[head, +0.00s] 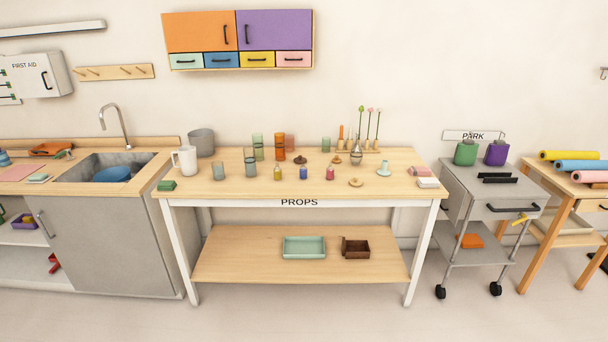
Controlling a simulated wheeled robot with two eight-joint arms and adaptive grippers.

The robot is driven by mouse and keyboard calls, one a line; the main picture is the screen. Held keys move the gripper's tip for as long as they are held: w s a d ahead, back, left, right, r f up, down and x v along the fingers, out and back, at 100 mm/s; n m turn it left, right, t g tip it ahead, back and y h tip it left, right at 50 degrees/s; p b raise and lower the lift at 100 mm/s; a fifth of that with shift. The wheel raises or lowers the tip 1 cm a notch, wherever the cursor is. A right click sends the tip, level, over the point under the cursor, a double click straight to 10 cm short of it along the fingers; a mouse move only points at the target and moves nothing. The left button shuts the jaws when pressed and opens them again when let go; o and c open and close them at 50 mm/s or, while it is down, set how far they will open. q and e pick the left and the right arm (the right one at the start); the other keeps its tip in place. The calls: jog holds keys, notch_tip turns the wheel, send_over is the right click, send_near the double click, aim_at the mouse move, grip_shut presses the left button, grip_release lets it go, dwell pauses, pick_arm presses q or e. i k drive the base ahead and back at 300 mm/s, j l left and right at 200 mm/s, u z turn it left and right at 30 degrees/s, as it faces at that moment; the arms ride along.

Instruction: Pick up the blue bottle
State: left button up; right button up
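A small blue bottle (303,173) stands upright on the wooden top of the table marked PROPS (330,190), near the middle. A small yellow bottle (277,173) stands to its left and a small pink-red bottle (330,173) to its right, both apart from it. Neither of my grippers shows in the head view, so I cannot see whether they are open or shut.
Glasses (250,167) and a white pitcher (185,160) stand to the left on the tabletop. A ring-shaped thing (356,182) lies to the right. The lower shelf holds a green tray (304,247) and a brown box (356,248). The floor in front is clear.

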aim_at(303, 170)
jog(key=i, duration=2.3)
